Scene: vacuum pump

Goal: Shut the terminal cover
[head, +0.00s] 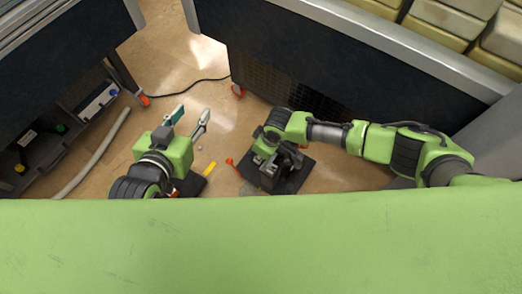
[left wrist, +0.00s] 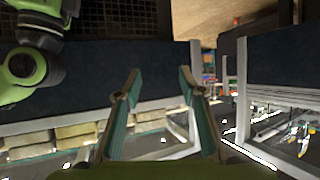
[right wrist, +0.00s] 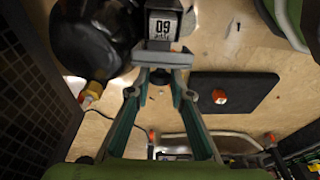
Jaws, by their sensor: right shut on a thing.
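The vacuum pump (head: 268,172) is a dark machine on the floor, partly hidden under my right arm in the head view. In the right wrist view its black rounded body (right wrist: 88,38) is at the upper left. A grey flap (right wrist: 162,56), which looks like the terminal cover, sits beside a box labelled 09 (right wrist: 164,26). My right gripper (right wrist: 158,84) is shut on the grey flap; the exact contact is hard to see. My left gripper (head: 190,117) is open and empty, raised left of the pump; its spread fingers also show in the left wrist view (left wrist: 160,85).
A black mat (head: 293,182) lies under the pump. Another dark pad (right wrist: 245,98) has an orange-red knob (right wrist: 219,96) on it. A yellow strip (head: 209,169) lies near my left arm. Dark-fronted benches (head: 245,40) border the floor; a pale hose (head: 95,155) lies at left.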

